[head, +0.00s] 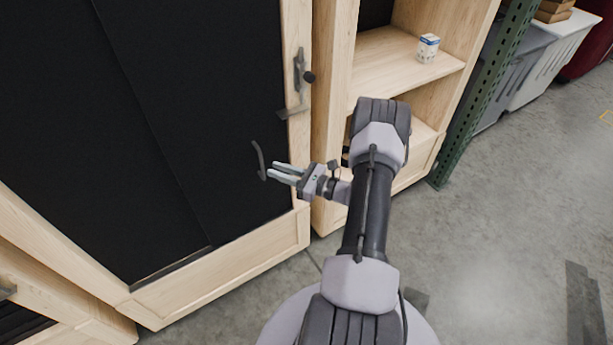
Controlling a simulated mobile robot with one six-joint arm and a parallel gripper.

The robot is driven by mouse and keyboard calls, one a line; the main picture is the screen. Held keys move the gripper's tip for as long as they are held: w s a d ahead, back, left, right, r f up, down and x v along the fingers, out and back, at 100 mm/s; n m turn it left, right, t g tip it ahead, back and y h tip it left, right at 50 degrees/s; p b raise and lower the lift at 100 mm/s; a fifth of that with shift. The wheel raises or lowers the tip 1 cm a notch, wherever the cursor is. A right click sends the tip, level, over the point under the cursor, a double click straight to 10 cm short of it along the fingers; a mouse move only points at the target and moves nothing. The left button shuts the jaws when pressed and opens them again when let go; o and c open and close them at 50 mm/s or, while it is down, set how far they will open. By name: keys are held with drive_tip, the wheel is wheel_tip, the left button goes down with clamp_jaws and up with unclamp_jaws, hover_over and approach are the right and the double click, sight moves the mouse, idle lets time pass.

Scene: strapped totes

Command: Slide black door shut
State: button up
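The black door (215,95) is a dark sliding panel in a light wooden cabinet (235,262). A second black panel (85,150) lies to its left, with a slanted seam between them. A curved dark handle (258,158) sits on the right panel, low and near its right side. My gripper (272,169) points left at the lower part of this handle. Its two fingers are apart with a narrow gap, and the fingertips are just right of the handle. I cannot tell whether they touch it. Nothing shows between the fingers.
An open wooden shelf (395,62) holding a small white-and-blue box (428,48) stands to the right, beside a green rack post (482,95). Grey floor (500,230) at right is mostly clear.

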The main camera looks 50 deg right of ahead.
drive_tip(key=p+v, duration=0.1)
drive_tip(key=v, duration=1.1)
drive_tip(key=shift+p, duration=0.4)
drive_tip(key=shift+s, duration=0.15)
